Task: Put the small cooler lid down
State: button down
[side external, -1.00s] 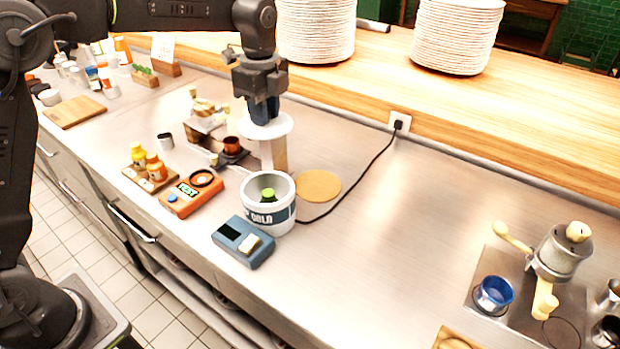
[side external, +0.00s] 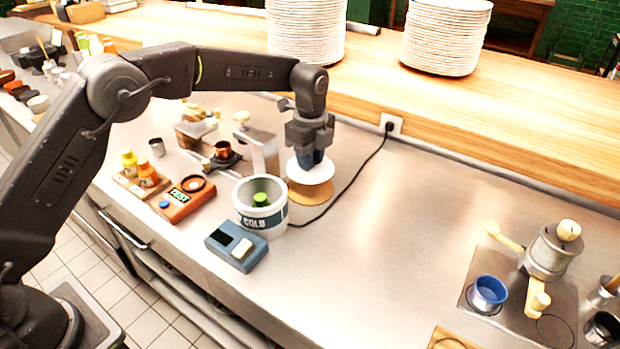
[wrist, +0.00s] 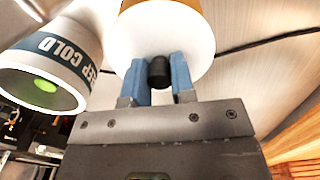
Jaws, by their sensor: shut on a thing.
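The small cooler lid (side external: 312,172) is a white disc with a dark knob (wrist: 159,72). My gripper (side external: 310,157) is shut on that knob, and its blue fingers show on both sides of it in the wrist view. The lid is over the round cork mat (side external: 308,196), whose front part shows below it. I cannot tell whether the lid touches the mat. The small white cooler (side external: 262,218) marked "COLD" stands open to the left, with a green-capped thing (side external: 261,199) inside. The cooler also shows at the left of the wrist view (wrist: 75,75).
A blue-grey device (side external: 237,246) stands in front of the cooler. A black cable (side external: 345,192) runs past the mat to a wall socket. An orange device (side external: 186,199) and a metal stand (side external: 263,150) are to the left. The counter right of the mat is clear up to the grinder (side external: 552,250).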

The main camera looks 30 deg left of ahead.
aim_at(310, 188)
jog(key=shift+f, duration=2.75)
jog(key=c, duration=1)
grip_release()
jog(key=shift+f, duration=0.1)
jog(key=shift+o, duration=0.2)
